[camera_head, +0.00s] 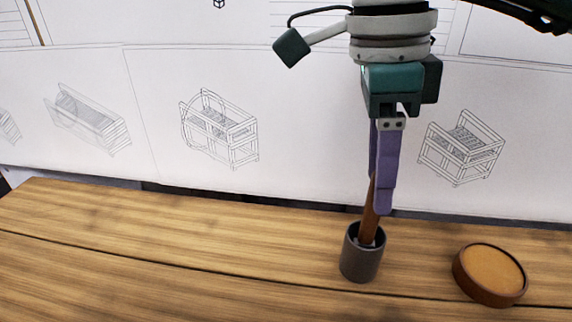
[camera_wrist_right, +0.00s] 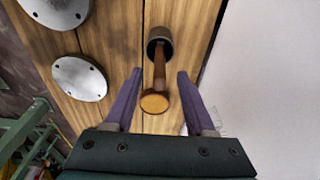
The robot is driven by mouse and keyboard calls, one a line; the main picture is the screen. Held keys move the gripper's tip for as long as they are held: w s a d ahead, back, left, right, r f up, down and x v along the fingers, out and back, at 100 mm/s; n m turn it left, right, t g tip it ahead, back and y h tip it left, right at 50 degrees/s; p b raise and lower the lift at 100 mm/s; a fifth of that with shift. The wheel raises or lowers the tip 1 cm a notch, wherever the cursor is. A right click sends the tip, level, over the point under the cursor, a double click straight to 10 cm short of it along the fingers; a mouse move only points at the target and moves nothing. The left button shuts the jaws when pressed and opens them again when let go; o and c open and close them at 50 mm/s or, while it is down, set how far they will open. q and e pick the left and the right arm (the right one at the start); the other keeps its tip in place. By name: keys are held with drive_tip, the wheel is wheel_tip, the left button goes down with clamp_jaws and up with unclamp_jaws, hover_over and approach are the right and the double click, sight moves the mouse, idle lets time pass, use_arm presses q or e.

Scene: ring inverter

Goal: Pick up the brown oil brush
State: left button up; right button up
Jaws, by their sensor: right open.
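The brown oil brush (camera_head: 369,220) stands tilted in a dark grey cup (camera_head: 361,258) on the wooden table. Its lower end is hidden inside the cup. My right gripper (camera_head: 381,198) points down above the cup and partly hides the upper handle. Its purple fingers are open, one on each side of the handle in the wrist view, with gaps on both sides. My left gripper is not in view.
A round brown dish or lid with a lighter top (camera_head: 490,270) lies right of the cup. The table (camera_head: 150,240) is clear to the left. A white board (camera_head: 300,130) with furniture drawings stands behind. Two silver round plates (camera_wrist_right: 79,78) show at the left in the wrist view.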

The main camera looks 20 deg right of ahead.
sight(374, 237)
drive_tip(key=f, duration=0.5)
drive_tip(key=shift+s+d+b, duration=0.2)
drive_tip(key=shift+b, duration=0.15)
drive_tip(key=shift+r, duration=0.1)
clamp_jaws()
